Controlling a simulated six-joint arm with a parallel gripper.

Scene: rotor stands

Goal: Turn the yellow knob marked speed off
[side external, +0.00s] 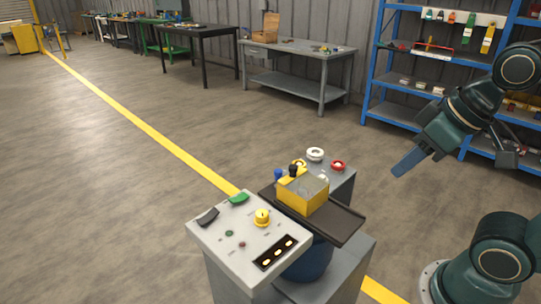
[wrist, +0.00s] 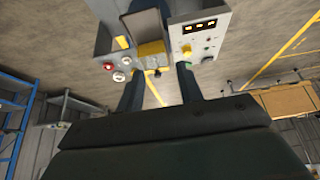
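The yellow knob (side external: 262,216) is a round cap on the sloped light-grey control panel (side external: 222,255). In the wrist view the yellow knob (wrist: 187,50) is small, near the left edge of the panel. Its label and pointer setting are too small to read. My gripper (side external: 405,164) is in the air to the right of the panel and well above it, apart from the knob. In the wrist view the two dark fingers of my gripper (wrist: 160,70) are spread, with nothing held between them.
A yellow box (side external: 303,193) on a dark tray (side external: 341,224) stands between panel and arm. Red (side external: 338,165) and white (side external: 315,154) wheels are behind.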

